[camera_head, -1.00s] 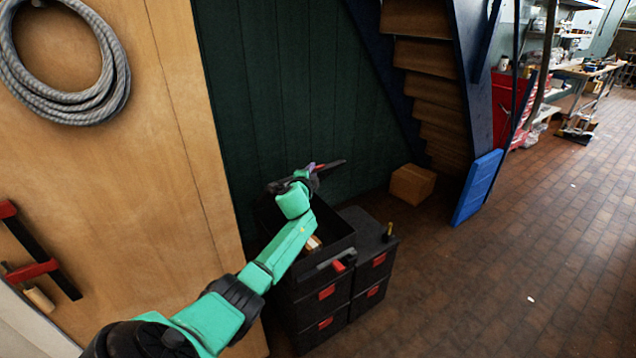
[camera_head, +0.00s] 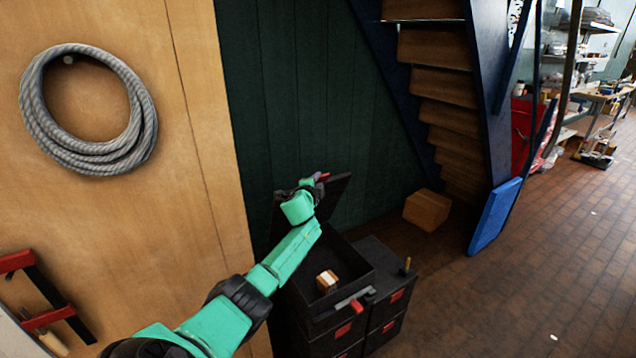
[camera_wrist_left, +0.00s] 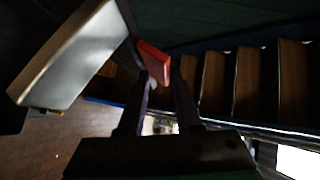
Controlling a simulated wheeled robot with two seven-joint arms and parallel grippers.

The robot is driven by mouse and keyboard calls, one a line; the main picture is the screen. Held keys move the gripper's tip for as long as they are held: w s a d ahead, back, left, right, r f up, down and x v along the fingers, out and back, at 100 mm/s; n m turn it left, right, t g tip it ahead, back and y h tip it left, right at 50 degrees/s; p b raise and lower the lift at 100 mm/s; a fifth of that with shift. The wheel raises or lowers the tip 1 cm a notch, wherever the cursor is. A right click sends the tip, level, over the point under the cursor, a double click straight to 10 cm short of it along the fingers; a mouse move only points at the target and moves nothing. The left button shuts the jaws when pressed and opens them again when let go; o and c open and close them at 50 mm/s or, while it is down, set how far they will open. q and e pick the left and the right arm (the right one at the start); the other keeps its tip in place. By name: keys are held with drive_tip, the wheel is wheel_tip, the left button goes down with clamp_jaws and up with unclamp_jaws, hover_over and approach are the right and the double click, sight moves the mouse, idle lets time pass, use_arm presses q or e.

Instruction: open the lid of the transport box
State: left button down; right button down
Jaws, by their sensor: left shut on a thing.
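The transport box (camera_head: 352,254) is the black upper box on a stack beside the green wall. Its dark lid (camera_head: 333,196) stands raised at the box's rear, and the open inside shows. My left gripper (camera_head: 317,181) is at the lid's upper edge, shut on a red part of it. In the left wrist view that red part (camera_wrist_left: 154,63) shows at the fingertips. The fingers partly hide where they meet it. A small tan and white block (camera_head: 327,281) lies in the box. My right gripper is not in view.
More black boxes with red latches (camera_head: 391,302) stand below and to the right. A cardboard box (camera_head: 427,209) is on the floor by the stairs (camera_head: 447,122). A blue panel (camera_head: 494,215) leans there. The brick floor at the right is largely clear.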

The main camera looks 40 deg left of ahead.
use_arm(q)
drive_tip(key=c, duration=0.9)
unclamp_jaws()
drive_tip(key=shift+a, duration=0.1)
drive_tip(key=p+v, duration=0.1)
drive_tip(key=v, duration=1.3)
drive_tip(key=shift+s, duration=0.3)
